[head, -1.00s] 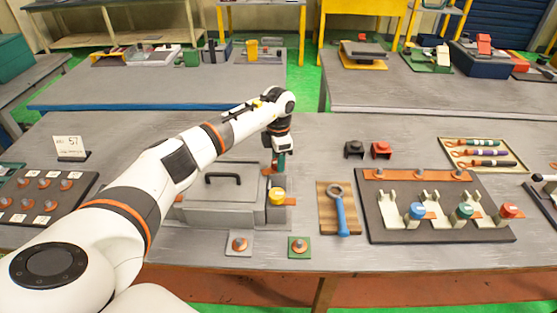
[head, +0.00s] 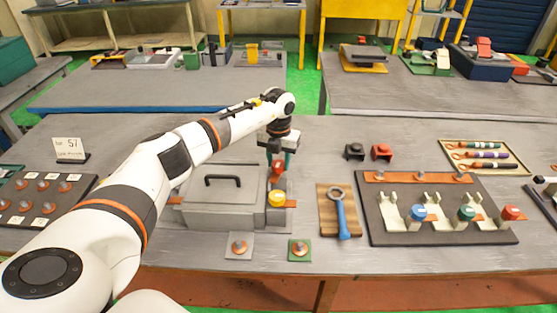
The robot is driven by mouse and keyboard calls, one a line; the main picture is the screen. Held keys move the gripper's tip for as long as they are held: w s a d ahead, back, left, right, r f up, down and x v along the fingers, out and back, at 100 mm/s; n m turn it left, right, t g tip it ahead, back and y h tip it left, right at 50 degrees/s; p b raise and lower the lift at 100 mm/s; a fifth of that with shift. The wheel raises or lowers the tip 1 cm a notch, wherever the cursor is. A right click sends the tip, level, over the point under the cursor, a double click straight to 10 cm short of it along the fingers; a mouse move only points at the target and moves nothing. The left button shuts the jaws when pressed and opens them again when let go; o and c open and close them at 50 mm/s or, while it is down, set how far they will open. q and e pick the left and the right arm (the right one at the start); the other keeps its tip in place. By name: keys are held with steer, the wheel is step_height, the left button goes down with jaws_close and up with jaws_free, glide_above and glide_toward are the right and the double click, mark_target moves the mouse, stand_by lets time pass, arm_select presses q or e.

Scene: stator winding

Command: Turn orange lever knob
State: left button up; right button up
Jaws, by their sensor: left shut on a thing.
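A grey box (head: 215,187) with a black handle on its lid stands on the table at centre left. A yellow-orange knob (head: 276,197) shows at its right front corner. My left gripper (head: 278,163) points down behind that knob, at the box's right rear side. It is shut on a small red-orange piece, which looks like the lever knob (head: 277,168). The fingers cover most of it, and the lever below is hard to make out. My right gripper is not in view.
A wooden board with a blue-handled ring wrench (head: 341,214) lies right of the box. A dark fixture plate (head: 385,235) with coloured knobs is further right. Two small pads (head: 239,255) lie in front. Black and red blocks (head: 381,151) stand behind the wrench.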

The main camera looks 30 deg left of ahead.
mark_target(279, 164)
arm_select(q)
steer(key=n, duration=0.5)
steer(key=shift+n+p, duration=0.3)
steer(key=shift+p, duration=0.1)
steer(key=n+p, duration=0.1)
steer(key=n, duration=0.4)
steer(key=shift+s+d+f, duration=0.1)
steer(key=n+p, duration=0.2)
steer(key=n, duration=0.3)
steer(key=shift+s+n, duration=0.1)
steer(key=shift+n, duration=0.3)
steer(key=shift+f+n+p, duration=0.1)
steer(key=shift+n+p, duration=1.15)
steer(key=shift+n, duration=0.95)
steer(key=o, duration=0.9)
steer(key=shift+o, duration=0.3)
steer(key=shift+w, duration=0.2)
step_height(279, 164, up, 12)
steer(key=b, duration=0.2)
steer(key=shift+b, duration=0.4)
